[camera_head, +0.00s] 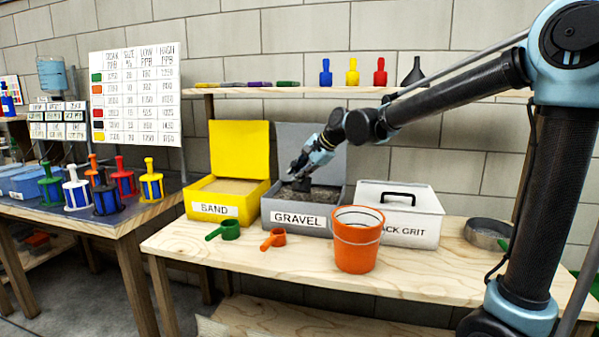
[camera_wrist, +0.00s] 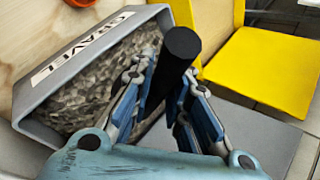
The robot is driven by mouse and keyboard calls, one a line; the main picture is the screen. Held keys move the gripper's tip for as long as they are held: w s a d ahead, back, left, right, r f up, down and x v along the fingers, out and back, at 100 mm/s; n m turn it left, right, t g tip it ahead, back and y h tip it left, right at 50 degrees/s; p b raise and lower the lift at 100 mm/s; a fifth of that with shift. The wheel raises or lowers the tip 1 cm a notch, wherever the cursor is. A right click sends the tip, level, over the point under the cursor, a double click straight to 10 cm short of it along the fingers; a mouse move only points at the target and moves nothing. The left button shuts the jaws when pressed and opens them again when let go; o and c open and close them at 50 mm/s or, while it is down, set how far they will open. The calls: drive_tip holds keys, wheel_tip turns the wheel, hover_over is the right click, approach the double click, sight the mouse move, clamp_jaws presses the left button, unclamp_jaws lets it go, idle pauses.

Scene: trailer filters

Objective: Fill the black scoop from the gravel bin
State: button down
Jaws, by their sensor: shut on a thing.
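The grey gravel bin (camera_head: 337,217) stands open on the wooden bench, its lid raised behind it and a GRAVEL label on its front. Grey gravel (camera_wrist: 92,85) fills it in the wrist view. My gripper (camera_head: 297,174) is inside the bin's opening, low over the gravel. In the wrist view my gripper (camera_wrist: 169,70) is shut on a black cylindrical part of the black scoop (camera_wrist: 182,44), beside the bin's wall. A dark bit of the scoop (camera_head: 301,185) shows at the gravel in the head view. Its bowl and what it holds cannot be made out.
The open yellow sand bin (camera_head: 257,203) is left of the gravel bin, and the closed black grit box (camera_head: 432,208) is right. An orange bucket (camera_head: 358,250), a green scoop (camera_head: 230,229) and an orange scoop (camera_head: 277,237) are in front. A shelf (camera_head: 220,91) runs above.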

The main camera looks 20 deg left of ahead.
sight(299, 190)
drive_tip(key=shift+w+a+f, duration=0.1)
drive_tip(key=shift+w+f, duration=0.65)
drive_tip(key=shift+f, duration=0.55)
drive_tip(key=shift+w+a+f, duration=0.1)
drive_tip(key=shift+w+f, duration=0.65)
drive_tip(key=shift+f, duration=0.5)
drive_tip(key=shift+w+a+f, duration=0.1)
drive_tip(key=shift+w+f, duration=0.65)
drive_tip(key=shift+f, duration=0.55)
drive_tip(key=shift+s+d+r, duration=0.1)
drive_tip(key=shift+s+d, duration=0.05)
drive_tip(key=shift+s, duration=0.8)
drive_tip(key=shift+s+d, duration=0.1)
drive_tip(key=shift+s, duration=0.8)
drive_tip(key=shift+s+r, duration=0.15)
drive_tip(key=shift+r, duration=1.45)
drive_tip(key=shift+s+r, duration=0.15)
drive_tip(key=shift+r, duration=1.45)
drive_tip(key=shift+s+r, duration=0.15)
drive_tip(key=shift+r, duration=1.45)
drive_tip(key=shift+s+r+n+t+y, duration=0.15)
drive_tip(key=shift+r+n+t+y, duration=0.15)
drive_tip(key=shift+r+n+t, duration=0.5)
drive_tip(key=shift+w+r+n+t+y, duration=0.1)
drive_tip(key=shift+r+n+t+y, duration=0.1)
drive_tip(key=shift+r+t, duration=0.4)
drive_tip(key=shift+w+r+n+t+y, duration=0.1)
drive_tip(key=shift+r+t+y, duration=0.1)
drive_tip(key=shift+t, duration=0.7)
